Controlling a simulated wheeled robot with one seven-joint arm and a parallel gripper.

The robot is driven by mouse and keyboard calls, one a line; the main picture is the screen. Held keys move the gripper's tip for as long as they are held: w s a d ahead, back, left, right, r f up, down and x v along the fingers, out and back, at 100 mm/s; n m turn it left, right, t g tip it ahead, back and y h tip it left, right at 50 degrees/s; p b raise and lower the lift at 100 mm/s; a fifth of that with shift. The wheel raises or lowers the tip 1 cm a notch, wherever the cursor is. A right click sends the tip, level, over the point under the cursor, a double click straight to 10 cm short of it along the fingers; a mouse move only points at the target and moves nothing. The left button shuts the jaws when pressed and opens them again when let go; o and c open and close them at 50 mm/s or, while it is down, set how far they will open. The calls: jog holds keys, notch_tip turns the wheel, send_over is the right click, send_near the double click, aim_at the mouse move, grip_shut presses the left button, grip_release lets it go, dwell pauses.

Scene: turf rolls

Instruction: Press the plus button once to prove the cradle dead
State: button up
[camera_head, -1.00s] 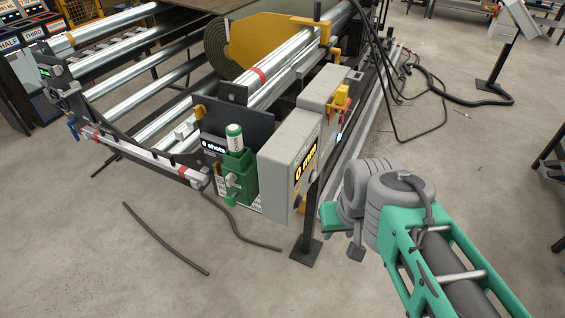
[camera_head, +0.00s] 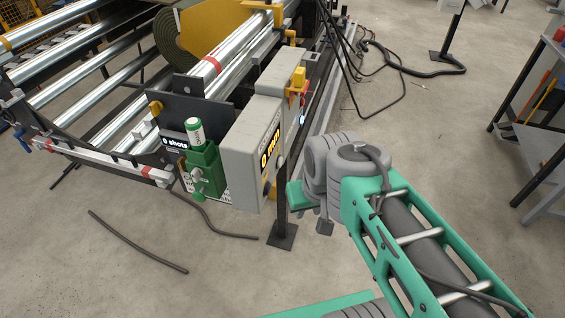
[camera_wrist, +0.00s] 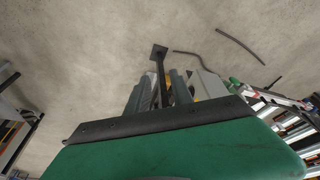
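A grey control box (camera_head: 252,150) with a yellow "0 mm" readout stands on a post beside the roller machine. No plus button can be made out on it. Left of it is a green holder (camera_head: 205,170) with a white and green canister (camera_head: 196,132) upright in it. A small "0 shots" display (camera_head: 174,142) sits behind. My arm reaches in from the lower right, its green end just right of the box and apart from it. In the wrist view my gripper (camera_wrist: 160,90) appears open and empty, with the post's foot (camera_wrist: 159,51) beyond it.
The machine's steel rollers (camera_head: 100,85) and a turf roll (camera_head: 175,45) fill the upper left. Black cables (camera_head: 400,75) hang and lie behind the box. A grey workbench (camera_head: 540,130) stands at the right. Loose dark strips (camera_head: 135,243) lie on the otherwise open concrete floor.

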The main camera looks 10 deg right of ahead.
grip_shut()
dwell(1.4)
